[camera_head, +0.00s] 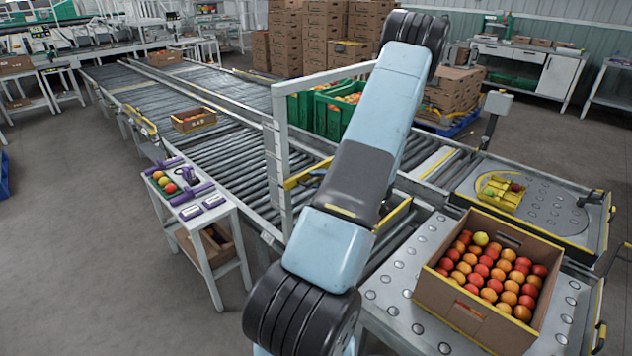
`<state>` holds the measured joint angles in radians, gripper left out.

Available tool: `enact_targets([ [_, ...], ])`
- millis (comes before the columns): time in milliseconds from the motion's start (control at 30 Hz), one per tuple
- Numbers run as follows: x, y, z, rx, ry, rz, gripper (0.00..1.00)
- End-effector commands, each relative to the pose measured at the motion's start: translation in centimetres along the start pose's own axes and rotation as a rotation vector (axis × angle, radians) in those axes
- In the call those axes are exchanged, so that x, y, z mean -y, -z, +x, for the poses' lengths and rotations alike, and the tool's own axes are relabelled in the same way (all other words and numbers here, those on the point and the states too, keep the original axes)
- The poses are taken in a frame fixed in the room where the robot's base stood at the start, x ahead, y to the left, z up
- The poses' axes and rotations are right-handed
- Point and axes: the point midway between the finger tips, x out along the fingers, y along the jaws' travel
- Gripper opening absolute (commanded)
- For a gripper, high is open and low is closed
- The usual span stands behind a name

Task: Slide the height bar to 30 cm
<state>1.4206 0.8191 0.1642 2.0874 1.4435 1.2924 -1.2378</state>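A pale metal gate frame stands across the roller conveyor, with an upright post (279,185) on its left and a top beam (335,77). A yellow bar (299,179) runs from near this post at low height and passes behind my arm; it looks like the height bar. A small dark part touches or overlaps it beside my arm, too small to identify. I cannot read a height scale. My blue and black arm covers the middle of the gate and hides its right side. My gripper cannot be made out.
Green crates (307,112) stand behind the gate. A small side table (205,228) with purple tools is left of the conveyor.

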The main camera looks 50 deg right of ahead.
Motion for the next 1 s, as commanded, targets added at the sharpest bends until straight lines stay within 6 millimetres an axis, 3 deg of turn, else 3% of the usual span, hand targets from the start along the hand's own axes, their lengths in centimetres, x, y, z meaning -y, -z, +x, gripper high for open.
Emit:
enact_targets([
  [600, -0.1, 0.1, -10.9, -0.003, -0.001, 0.000, 0.38],
  [800, -0.1, 0.1, -12.7, -0.003, -0.001, -0.001, 0.38],
  [1000, -0.1, 0.1, -13.0, -0.002, -0.001, -0.001, 0.38],
])
